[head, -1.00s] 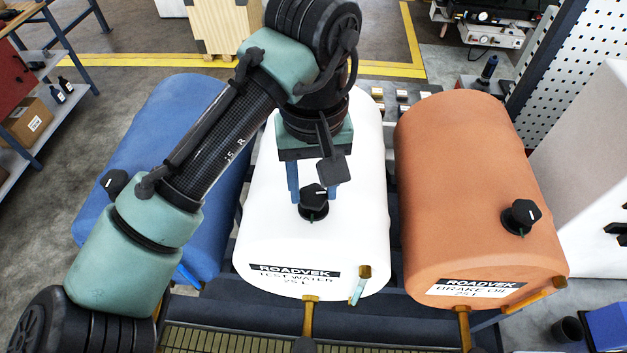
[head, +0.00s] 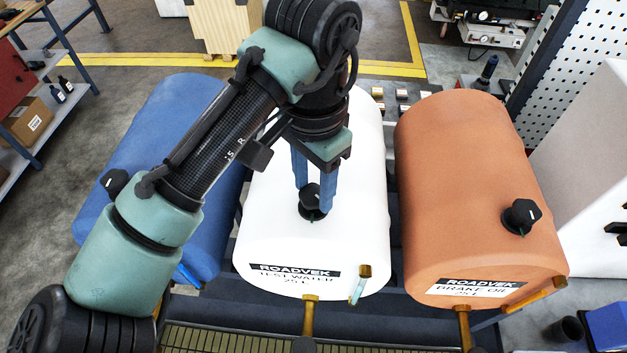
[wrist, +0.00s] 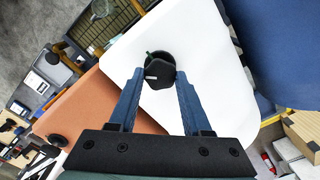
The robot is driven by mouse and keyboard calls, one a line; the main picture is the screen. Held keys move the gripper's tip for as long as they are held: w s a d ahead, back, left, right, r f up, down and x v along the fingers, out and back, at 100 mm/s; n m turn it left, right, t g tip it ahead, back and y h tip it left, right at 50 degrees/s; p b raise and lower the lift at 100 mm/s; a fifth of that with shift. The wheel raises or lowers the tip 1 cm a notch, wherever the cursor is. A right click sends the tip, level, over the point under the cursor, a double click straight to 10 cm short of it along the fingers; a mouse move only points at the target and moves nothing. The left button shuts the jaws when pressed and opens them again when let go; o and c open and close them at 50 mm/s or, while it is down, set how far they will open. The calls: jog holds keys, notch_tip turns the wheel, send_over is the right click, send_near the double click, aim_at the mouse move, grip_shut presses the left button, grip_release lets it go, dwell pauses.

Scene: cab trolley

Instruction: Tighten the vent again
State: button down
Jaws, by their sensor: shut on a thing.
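The white tank (head: 270,215) labelled TEST WATER lies in the middle of the trolley. Its vent is a black knob (head: 310,198) on top, towards the near end. My gripper (head: 313,195) points down from above, its two blue fingers shut on the vent knob. In the wrist view the vent knob (wrist: 158,72) sits between the fingertips. A white line on the knob points left there, and a small green mark shows beside it at the upper left. In the head view the fingers partly hide the knob.
A blue tank (head: 165,110) lies on the left and an orange tank (head: 455,160) labelled BRAKE OIL on the right, each with its own black knob. Brass taps (head: 310,315) stick out at the near ends. My arm passes over the blue tank.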

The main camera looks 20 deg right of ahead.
aim_at(314, 193)
jog(key=m, duration=0.4)
jog(key=shift+r+m, duration=0.1)
jog(key=shift+m, duration=0.2)
jog(key=m, duration=0.4)
jog(key=shift+m, duration=0.4)
jog(key=shift+c, duration=1.7)
grip_release()
notch_tip(314, 193, up, 13)
jog(key=b, duration=0.3)
